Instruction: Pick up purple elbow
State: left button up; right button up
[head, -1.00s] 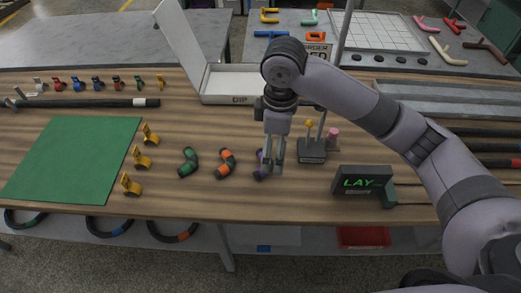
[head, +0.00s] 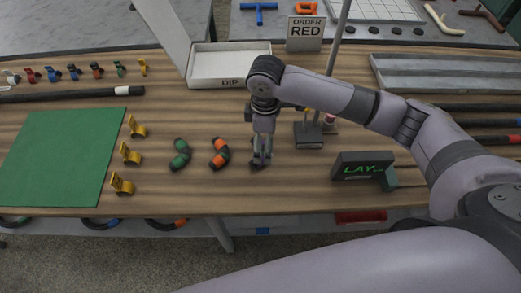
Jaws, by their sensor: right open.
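My right gripper (head: 261,163) points down at the table, open, right of the orange elbow. The purple elbow (head: 254,163) is mostly hidden behind and between its fingers. Only a small dark part shows at the fingertips, and I cannot tell whether the fingers touch it. A green-banded elbow (head: 180,154) and an orange-banded elbow (head: 219,153) lie to the left on the wood. My left gripper is not in view.
A black LAY sign (head: 362,167) stands to the right. A dark stand (head: 308,135) is just right of the gripper. Yellow clips (head: 130,154) line the green mat (head: 62,158) at left. A white DIP tray (head: 230,66) is behind.

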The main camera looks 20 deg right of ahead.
jog(key=shift+s+f, duration=0.1)
jog(key=shift+f, duration=0.4)
notch_tip(320, 180, down, 4)
jog(key=shift+d+r+p, duration=0.1)
jog(key=shift+r+p, duration=0.1)
jog(key=shift+p, duration=0.25)
jog(key=shift+f, duration=0.55)
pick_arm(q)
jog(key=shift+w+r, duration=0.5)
pick_arm(e)
jog(key=shift+c, duration=0.6)
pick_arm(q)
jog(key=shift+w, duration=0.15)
pick_arm(e)
jog(key=c, duration=2)
